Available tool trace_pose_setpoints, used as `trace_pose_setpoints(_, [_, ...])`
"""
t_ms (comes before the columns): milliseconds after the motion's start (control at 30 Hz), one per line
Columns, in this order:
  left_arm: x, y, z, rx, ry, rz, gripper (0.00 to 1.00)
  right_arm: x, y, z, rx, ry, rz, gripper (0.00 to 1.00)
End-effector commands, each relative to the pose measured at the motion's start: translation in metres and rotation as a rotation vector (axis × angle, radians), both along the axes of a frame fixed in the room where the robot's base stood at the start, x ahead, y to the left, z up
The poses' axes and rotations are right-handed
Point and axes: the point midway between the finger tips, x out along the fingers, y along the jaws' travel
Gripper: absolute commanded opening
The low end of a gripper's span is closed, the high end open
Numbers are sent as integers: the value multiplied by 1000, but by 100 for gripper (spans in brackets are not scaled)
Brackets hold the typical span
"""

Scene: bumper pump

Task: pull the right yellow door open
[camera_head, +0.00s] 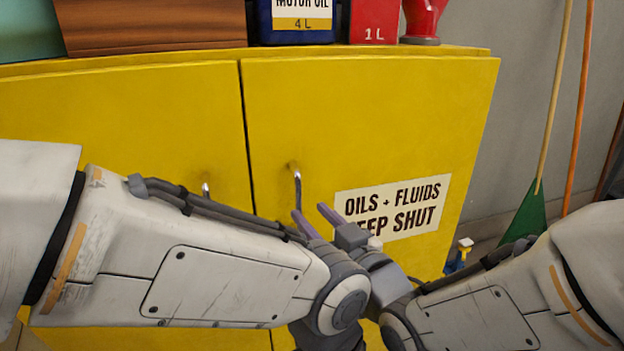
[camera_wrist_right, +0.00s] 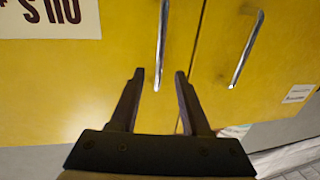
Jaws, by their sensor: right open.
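The right yellow door (camera_head: 365,115) of the cabinet is shut, level with the left door at the seam. Its metal bar handle (camera_head: 297,185) is near its left edge; it also shows in the wrist view (camera_wrist_right: 161,45). My right gripper (camera_head: 314,213) is open and empty just in front of this handle. In the wrist view the gripper (camera_wrist_right: 158,75) has the handle's end lined up between its two fingertips, with no clear contact. My left forearm crosses low in front of the doors; its gripper is not visible.
The left yellow door (camera_head: 120,130) has its own handle (camera_head: 206,190), near the right gripper. A sign (camera_head: 395,205) is on the right door. Motor oil (camera_head: 302,20), a red can (camera_head: 374,20) and a wooden box (camera_head: 150,25) stand on top. A green broom (camera_head: 527,215) leans at right.

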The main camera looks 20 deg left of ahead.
Motion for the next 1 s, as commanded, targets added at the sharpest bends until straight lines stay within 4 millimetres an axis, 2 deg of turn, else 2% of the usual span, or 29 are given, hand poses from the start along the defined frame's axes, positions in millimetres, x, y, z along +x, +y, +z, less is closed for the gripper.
trace_pose_setpoints(33, [0, 0, 13, 0, 0, 0, 50, 4, 5, 4, -4, 4, 1, 47])
trace_pose_setpoints(100, [0, 0, 21, 0, 0, 0, 50, 9, 10, 3, -4, 4, 0, 47])
trace_pose_setpoints(167, [0, 0, 12, 0, 0, 0, 50, 19, 19, -2, 0, -1, 0, 47])
trace_pose_setpoints(400, [0, 0, 10, 1, 1, 0, 50, 40, 41, -2, 0, 0, 0, 47])
trace_pose_setpoints(767, [0, 0, 10, 1, 1, 0, 50, 45, 45, -1, 0, 0, 0, 47])
trace_pose_setpoints(800, [0, 0, 10, 1, 1, 0, 50, 45, 45, -1, 0, 0, 0, 43])
trace_pose_setpoints(867, [0, 0, 10, 0, 0, 0, 50, 45, 45, -1, 0, 0, 0, 20])
trace_pose_setpoints(900, [0, 0, 10, 0, 0, 0, 50, 44, 45, -1, 0, 0, 0, 5])
trace_pose_setpoints(933, [0, 0, 10, 0, 0, 0, 50, 44, 45, -1, 0, 0, 0, 0])
trace_pose_setpoints(1000, [0, 0, 10, 0, 0, 0, 50, 44, 45, -1, 0, 0, 0, 0])
